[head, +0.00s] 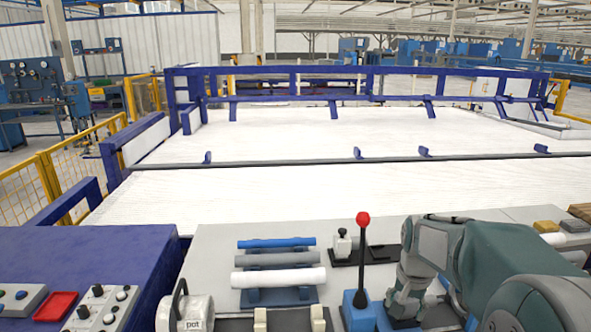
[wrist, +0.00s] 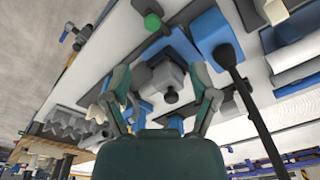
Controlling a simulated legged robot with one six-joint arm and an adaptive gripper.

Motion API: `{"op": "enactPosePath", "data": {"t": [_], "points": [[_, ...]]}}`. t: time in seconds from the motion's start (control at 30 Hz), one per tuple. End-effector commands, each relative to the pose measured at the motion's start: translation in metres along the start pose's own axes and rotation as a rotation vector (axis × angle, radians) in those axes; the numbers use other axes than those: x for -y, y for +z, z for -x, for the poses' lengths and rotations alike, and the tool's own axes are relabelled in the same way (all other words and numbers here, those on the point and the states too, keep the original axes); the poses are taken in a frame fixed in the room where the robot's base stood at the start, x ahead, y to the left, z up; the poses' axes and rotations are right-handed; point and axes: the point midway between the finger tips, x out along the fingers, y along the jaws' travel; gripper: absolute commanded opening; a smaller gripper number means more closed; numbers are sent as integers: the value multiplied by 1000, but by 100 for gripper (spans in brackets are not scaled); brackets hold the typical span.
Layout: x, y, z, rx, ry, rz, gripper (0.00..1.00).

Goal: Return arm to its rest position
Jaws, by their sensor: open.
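My arm is folded at the right of the head view, with my gripper (head: 404,308) pointing down near the bench. In the wrist view my gripper (wrist: 162,85) has its two fingers spread, with nothing held between them. A grey block with a dark knob (wrist: 168,85) shows beyond the fingers; I cannot tell whether they touch it. A blue pipe (head: 276,243), a grey pipe (head: 277,260) and a white pipe (head: 278,278) lie parallel on a blue rack (head: 279,297), left of my gripper and apart from it.
A red-knobbed lever (head: 362,250) on a blue base stands just left of my gripper. The fenced white bed (head: 330,190) beyond is clear.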

Motion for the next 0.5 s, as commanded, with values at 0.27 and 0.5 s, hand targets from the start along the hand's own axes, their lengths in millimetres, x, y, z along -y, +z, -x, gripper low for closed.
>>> {"op": "enactPosePath", "data": {"t": [0.27, 0.5], "points": [[0, 70, 59, -128, -58, 206, 76], [-10, 131, 86, -237, -100, 379, 76]]}}
